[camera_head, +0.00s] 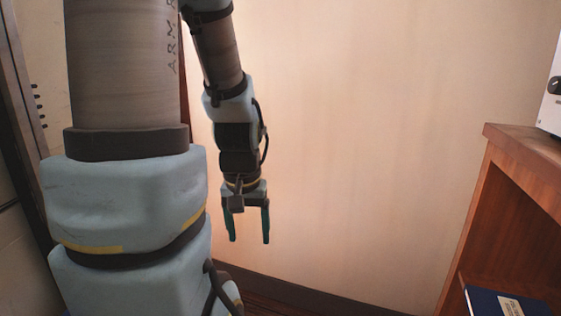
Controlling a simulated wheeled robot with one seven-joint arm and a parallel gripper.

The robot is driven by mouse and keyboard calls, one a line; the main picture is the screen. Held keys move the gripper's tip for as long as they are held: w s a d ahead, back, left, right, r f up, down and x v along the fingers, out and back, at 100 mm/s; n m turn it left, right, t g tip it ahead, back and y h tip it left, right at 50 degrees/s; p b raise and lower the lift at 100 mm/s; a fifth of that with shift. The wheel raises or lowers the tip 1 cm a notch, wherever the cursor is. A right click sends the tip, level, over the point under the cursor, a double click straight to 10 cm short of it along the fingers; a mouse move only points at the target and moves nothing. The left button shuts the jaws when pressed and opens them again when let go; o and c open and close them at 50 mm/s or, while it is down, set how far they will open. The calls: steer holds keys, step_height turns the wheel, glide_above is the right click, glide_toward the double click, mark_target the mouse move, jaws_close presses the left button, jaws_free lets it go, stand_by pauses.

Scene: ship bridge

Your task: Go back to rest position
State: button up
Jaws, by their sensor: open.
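My gripper (249,232) hangs in front of the pale wall, pointing straight down. Its two teal fingers are apart, with nothing between them. My arm (125,205) fills the left side of the view, and its farther links come down from the top to the gripper. Some of the wall and floor behind the arm is hidden.
A wooden shelf unit (530,158) stands at the right, with a dark blue book (500,302) on its lower shelf and a white device (551,100) on top. The pale wall (380,130) is bare. Space between gripper and shelf looks clear.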

step_height(320, 180, up, 20)
steer(key=p, duration=1.7)
steer(key=shift+p, duration=0.35)
